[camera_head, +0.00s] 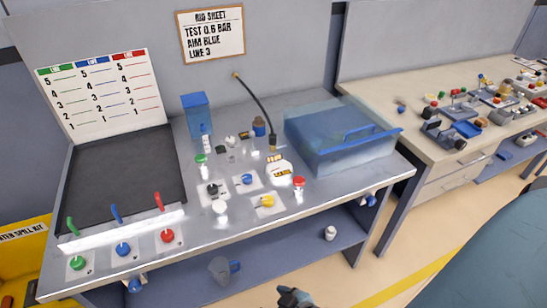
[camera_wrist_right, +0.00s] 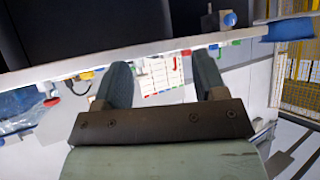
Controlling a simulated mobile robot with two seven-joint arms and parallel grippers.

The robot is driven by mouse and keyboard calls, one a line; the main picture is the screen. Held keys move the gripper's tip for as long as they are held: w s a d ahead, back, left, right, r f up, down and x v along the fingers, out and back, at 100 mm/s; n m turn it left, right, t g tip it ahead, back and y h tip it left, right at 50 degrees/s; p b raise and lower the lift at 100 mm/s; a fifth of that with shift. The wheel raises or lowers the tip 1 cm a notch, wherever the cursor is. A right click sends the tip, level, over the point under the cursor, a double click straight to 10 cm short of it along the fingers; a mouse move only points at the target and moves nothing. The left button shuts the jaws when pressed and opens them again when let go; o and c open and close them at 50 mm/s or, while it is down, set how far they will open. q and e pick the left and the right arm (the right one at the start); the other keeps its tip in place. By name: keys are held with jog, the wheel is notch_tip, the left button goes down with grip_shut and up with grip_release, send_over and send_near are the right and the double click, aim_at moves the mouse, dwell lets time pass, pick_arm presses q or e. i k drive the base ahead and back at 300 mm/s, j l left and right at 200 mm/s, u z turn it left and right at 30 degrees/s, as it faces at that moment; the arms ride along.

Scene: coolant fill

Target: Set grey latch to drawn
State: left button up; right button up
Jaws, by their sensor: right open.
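I cannot clearly pick out the grey latch; the small fittings are hard to tell apart. A dark-handled fitting (camera_head: 213,189) sits on a white plate on the bench (camera_head: 330,190), beside a blue knob (camera_head: 247,179) and a yellow handle (camera_head: 266,201). My right gripper (camera_head: 293,297) shows at the bottom edge of the head view, in front of the bench and apart from the fittings. In the right wrist view, which looks upside down, the right gripper (camera_wrist_right: 163,80) has its fingers spread with nothing between them. My left gripper is in neither view.
A blue clear-sided box (camera_head: 340,140) stands at the bench's right. Green, blue and red levers (camera_head: 116,214) stand at the left below a dark panel (camera_head: 125,175). A red button (camera_head: 299,182) is near the front edge. A lower shelf (camera_head: 290,262) holds a grey part (camera_head: 220,268).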

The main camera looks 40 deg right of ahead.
aim_at(251, 133)
jog(key=l+u, duration=0.25)
jog(key=l, duration=0.35)
jog(key=l+u, duration=0.25)
jog(key=l, duration=0.4)
jog(key=k+l+u, duration=0.1)
jog(key=l+u, duration=0.2)
jog(key=l, duration=0.3)
